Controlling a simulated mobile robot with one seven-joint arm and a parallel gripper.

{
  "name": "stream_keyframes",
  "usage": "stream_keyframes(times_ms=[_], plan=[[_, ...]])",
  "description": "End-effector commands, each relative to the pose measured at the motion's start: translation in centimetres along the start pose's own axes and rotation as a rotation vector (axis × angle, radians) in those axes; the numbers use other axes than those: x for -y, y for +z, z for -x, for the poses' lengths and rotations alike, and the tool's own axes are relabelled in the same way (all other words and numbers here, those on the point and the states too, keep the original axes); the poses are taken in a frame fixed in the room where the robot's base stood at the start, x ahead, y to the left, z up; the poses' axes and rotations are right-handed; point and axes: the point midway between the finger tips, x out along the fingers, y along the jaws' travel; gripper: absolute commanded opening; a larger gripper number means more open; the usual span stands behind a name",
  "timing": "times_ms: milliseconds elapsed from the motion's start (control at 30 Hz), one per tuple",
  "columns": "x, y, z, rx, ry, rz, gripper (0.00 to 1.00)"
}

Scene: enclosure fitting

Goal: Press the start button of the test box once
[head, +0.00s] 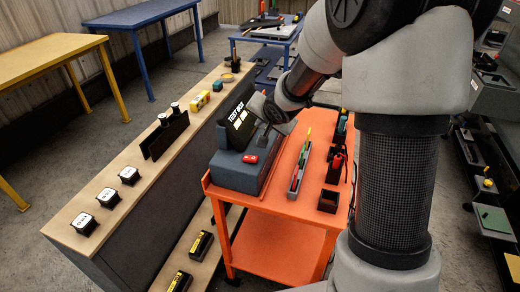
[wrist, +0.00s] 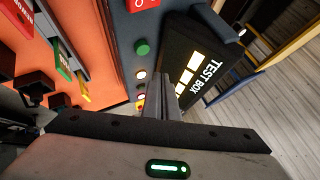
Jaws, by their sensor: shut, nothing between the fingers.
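The test box (head: 236,172) is a dark grey-blue case with a black "TEST BOX" panel, standing on the orange cart. In the wrist view its face (wrist: 181,12) shows a round green button (wrist: 142,47), a row of small lit lamps below it and a red-and-white part (wrist: 145,3) at the top edge. I cannot read a start label on the green button. My gripper (wrist: 165,82) is shut and empty. Its fingertips appear over the box, beside the lamps and below the green button in the picture; contact cannot be told. In the head view the fingertips are hard to make out against the box.
The orange cart (head: 262,196) also carries a narrow tray (head: 299,168) of coloured parts and several small black bins (head: 328,201). A long wooden bench (head: 150,180) with white-topped boxes runs along the left. Yellow and blue tables stand behind it.

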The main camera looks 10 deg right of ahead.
Motion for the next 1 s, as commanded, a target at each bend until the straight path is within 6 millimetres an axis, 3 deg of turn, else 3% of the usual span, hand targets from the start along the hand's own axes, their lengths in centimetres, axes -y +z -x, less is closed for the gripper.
stream_keyframes(times_ms=[33, 233, 1000], plan=[[-0.7, 0.8, -1.1, 0.0, -0.001, 0.002, 0.0], [-1.6, 1.7, -2.3, 0.0, 0.0, 0.001, 0.0], [-1.7, 1.7, -2.4, 0.0, 0.0, 0.0, 0.0]])
